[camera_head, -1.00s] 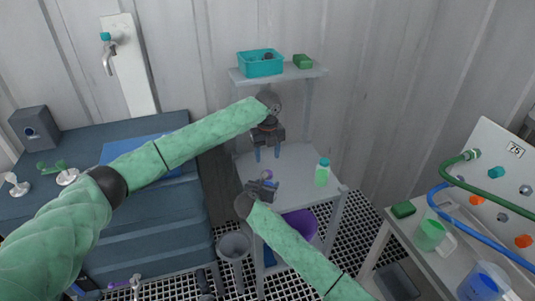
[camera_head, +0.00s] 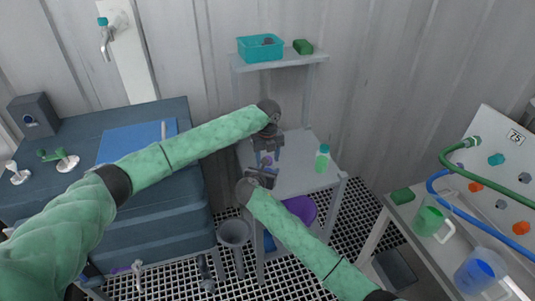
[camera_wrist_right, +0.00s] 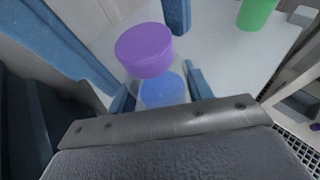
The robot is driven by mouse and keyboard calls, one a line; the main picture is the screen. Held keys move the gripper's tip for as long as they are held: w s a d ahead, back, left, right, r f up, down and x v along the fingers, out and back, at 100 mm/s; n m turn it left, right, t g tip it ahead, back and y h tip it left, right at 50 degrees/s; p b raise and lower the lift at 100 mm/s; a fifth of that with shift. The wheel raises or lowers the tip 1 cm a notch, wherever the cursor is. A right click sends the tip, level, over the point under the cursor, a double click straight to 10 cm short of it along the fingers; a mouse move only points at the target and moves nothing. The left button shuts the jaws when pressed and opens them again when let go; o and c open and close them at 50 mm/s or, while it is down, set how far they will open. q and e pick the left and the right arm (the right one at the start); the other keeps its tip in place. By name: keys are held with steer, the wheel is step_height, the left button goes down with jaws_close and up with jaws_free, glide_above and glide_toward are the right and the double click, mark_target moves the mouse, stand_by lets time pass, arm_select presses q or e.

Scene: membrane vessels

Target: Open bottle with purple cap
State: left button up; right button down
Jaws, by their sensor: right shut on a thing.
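The bottle with the purple cap (camera_wrist_right: 145,50) stands on the grey shelf unit's lower top. In the right wrist view its clear body shows blue contents (camera_wrist_right: 162,92). My right gripper (camera_head: 264,172) is shut on the bottle's body, and its fingers (camera_wrist_right: 160,88) sit on both sides of it below the cap. My left gripper (camera_head: 268,155) is just behind and above the bottle in the head view, with its blue fingers spread apart around the cap's area. The cap (camera_head: 267,160) is small and partly hidden between the grippers in the head view. It sits on the bottle.
A green bottle with a teal cap (camera_head: 322,158) stands to the right on the same shelf top (camera_head: 305,180). A teal basket (camera_head: 260,48) and a green block (camera_head: 303,46) are on the upper shelf. A purple bucket (camera_head: 300,208) is below.

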arm_select(q)
steer(key=c, duration=1)
